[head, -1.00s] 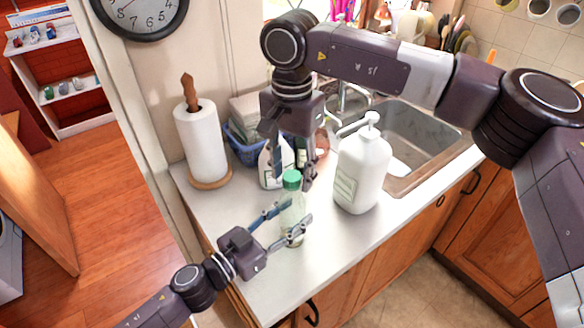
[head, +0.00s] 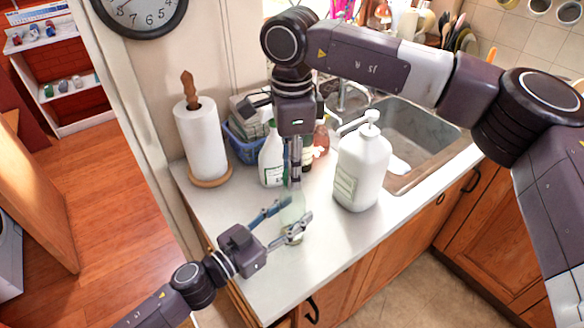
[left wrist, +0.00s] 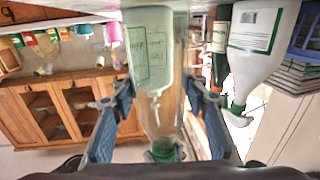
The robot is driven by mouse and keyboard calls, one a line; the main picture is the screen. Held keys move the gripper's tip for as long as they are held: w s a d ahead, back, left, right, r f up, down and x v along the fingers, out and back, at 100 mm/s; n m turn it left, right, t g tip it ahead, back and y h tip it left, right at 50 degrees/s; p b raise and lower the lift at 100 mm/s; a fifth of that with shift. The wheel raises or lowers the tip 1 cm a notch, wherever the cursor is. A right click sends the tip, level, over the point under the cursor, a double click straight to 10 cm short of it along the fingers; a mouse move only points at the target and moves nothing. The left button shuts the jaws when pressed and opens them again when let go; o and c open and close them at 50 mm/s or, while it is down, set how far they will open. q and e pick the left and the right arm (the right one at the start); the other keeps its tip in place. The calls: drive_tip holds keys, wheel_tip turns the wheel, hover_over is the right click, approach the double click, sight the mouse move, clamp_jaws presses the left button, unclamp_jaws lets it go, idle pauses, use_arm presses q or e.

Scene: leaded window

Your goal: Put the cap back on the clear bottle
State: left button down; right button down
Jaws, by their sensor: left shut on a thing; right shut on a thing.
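The clear bottle (head: 291,213) stands upright on the counter. My left gripper (head: 296,211) is shut on its body, with one finger on each side. The left wrist view shows the clear bottle (left wrist: 158,95) upside down between the blue fingers. The green cap (left wrist: 163,149) is at the bottle's mouth in that view; whether it is fully seated cannot be told. My right gripper (head: 296,180) points straight down over the bottle and is shut on the green cap. The cap is hidden behind its fingers in the head view.
A large white pump bottle (head: 362,170) stands close to the right. A white spray bottle (head: 271,160) is just behind, beside a blue basket (head: 243,149). A paper towel roll (head: 201,140) is at the left. The front counter is clear.

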drive_tip(key=m, duration=0.5)
drive_tip(key=shift+m, duration=0.4)
drive_tip(key=m, duration=0.5)
drive_tip(key=shift+m, duration=0.3)
drive_tip(key=c, duration=1.5)
unclamp_jaws()
drive_tip(key=shift+r, duration=2.25)
drive_tip(key=shift+c, duration=0.5)
